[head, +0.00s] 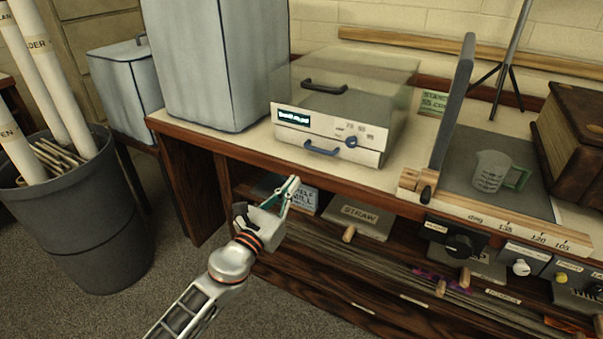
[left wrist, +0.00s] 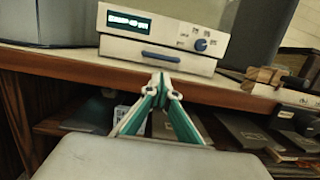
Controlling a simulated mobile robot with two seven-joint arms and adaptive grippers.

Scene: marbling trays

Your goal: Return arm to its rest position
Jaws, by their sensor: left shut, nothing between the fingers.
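My left gripper (head: 289,188) is in front of the desk's front edge, just below the white device on the desk. Its fingers are shut with nothing between them. In the left wrist view the gripper (left wrist: 160,82) points at the device's lower front, its tips seen below the blue handle. The white device (head: 363,144) has a lit display, a blue knob, a blue front handle and a clear lid with a dark handle. My right gripper is not in either view.
A glass mug (head: 490,172) sits on a board at the right. A bin (head: 85,225) with rolled tubes stands at the left.

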